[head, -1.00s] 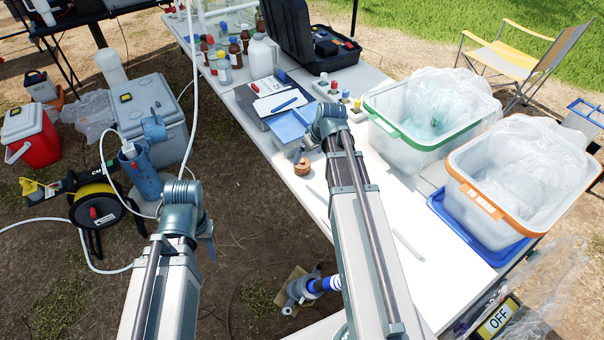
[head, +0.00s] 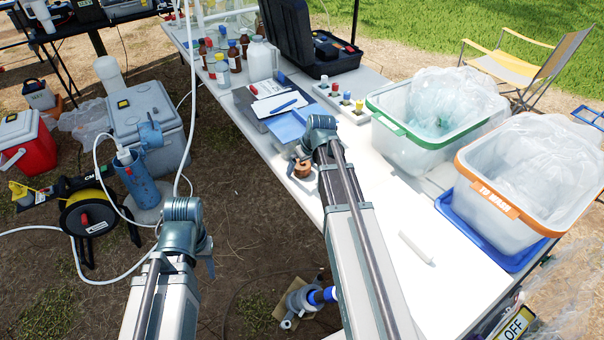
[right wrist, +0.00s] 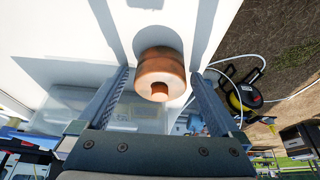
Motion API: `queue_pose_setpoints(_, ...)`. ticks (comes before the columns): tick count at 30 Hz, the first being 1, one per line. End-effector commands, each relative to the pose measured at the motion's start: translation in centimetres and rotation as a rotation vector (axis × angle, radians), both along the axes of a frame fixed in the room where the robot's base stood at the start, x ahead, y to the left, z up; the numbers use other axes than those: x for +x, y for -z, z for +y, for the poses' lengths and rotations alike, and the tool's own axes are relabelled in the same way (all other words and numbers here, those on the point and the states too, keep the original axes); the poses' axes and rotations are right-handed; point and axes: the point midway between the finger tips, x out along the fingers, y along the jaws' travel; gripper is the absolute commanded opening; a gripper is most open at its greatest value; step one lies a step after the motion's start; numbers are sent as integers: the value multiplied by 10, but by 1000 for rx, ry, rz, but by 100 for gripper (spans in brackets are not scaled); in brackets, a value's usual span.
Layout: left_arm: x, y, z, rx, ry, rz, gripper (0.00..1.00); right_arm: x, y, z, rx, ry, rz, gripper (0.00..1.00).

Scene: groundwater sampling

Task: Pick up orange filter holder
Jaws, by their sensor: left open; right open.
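The orange filter holder (head: 302,168) stands on the white table near its left edge, partly covered by my right arm. In the right wrist view the filter holder (right wrist: 161,70) is a copper-orange cylinder with a narrower stub. My right gripper (right wrist: 160,82) is open, with one finger on each side of the holder. I cannot tell whether either finger touches it. In the head view the right gripper (head: 299,160) is mostly hidden by its own wrist. My left gripper (head: 208,265) hangs over the ground left of the table, away from the holder, and is empty.
Behind the holder are a blue tray (head: 290,126) and a clipboard (head: 272,106). A green-rimmed bin (head: 400,133) and an orange-rimmed bin (head: 500,200) stand at right. A white tube (head: 415,247) lies on the clear front tabletop.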

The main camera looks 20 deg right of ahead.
Motion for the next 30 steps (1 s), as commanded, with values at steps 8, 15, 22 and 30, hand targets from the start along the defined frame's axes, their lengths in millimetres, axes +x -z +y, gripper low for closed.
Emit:
queue_pose_setpoints(8,0,-1,0,0,0,0,50,0,-1,0,0,0,0,82)
queue_pose_setpoints(15,0,-1,0,0,0,0,50,0,-1,0,0,0,0,39)
queue_pose_setpoints(22,0,-1,0,0,0,0,50,0,-1,0,0,0,0,13)
queue_pose_setpoints(30,0,-6,0,0,0,0,50,0,-6,0,0,0,0,13)
